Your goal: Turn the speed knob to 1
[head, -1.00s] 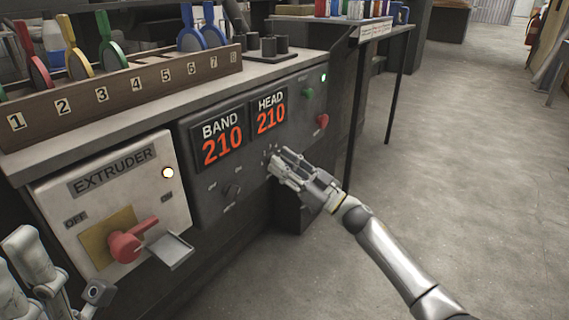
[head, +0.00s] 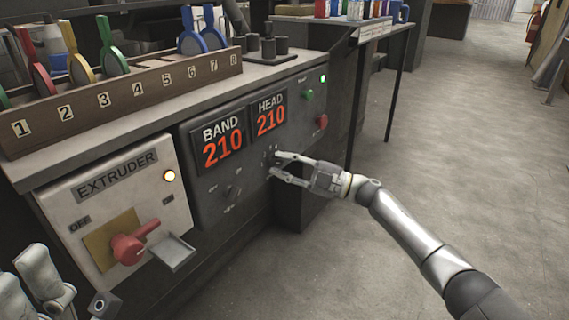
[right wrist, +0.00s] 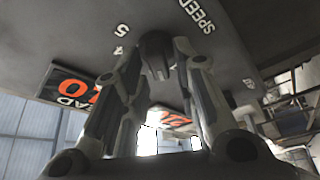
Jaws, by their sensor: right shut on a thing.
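My left gripper (head: 42,285) is partly in view at the lower left, away from the panel.
The BAND display (head: 223,142) and HEAD display (head: 269,114) both read 210. Another dark knob (head: 233,191) sits left of my right gripper. The extruder box (head: 118,200) has a red switch (head: 135,243).

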